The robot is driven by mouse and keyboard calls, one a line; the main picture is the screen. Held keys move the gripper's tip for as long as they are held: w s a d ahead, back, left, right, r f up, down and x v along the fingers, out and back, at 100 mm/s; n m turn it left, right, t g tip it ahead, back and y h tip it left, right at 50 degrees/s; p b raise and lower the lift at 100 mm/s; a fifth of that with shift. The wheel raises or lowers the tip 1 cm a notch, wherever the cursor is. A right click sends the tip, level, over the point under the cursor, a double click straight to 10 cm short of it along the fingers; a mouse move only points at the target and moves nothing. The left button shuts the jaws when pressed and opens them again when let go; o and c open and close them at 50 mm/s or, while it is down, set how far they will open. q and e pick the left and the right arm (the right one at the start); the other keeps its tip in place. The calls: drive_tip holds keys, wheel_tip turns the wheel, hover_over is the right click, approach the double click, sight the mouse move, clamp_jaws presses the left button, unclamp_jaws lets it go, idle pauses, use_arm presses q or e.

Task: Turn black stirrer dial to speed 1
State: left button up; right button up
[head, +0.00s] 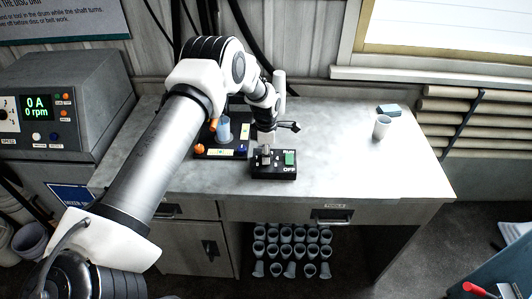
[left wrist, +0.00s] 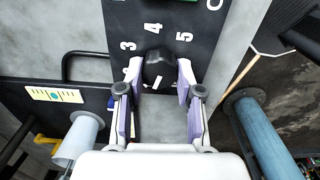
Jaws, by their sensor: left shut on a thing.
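The black stirrer dial (left wrist: 158,68) sits on a black panel (left wrist: 130,20) in the left wrist view, with the white numerals 3, 4 and 5 around it. A white mark shows on its lower part; numeral 1 cannot be made out. My left gripper (left wrist: 158,76) has its pale fingers on both sides of the dial and is shut on it. In the head view my left gripper (head: 266,150) is at the black control box (head: 274,174) with a green switch (head: 290,158) and RUN and OFF lettering. The dial is largely hidden there. My right gripper is not in view.
The table (head: 350,170) is clear between.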

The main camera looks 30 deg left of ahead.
use_arm(q)
drive_tip(key=shift+s+f, duration=0.2)
drive_tip(key=o, duration=1.2)
drive_tip(key=shift+c, duration=0.2)
drive_tip(key=shift+w, duration=0.1)
drive_tip(key=shift+r, duration=0.25)
wheel_tip(320, 180, up, 12)
drive_tip(key=shift+f, duration=0.25)
drive_tip(key=shift+w+a, duration=0.1)
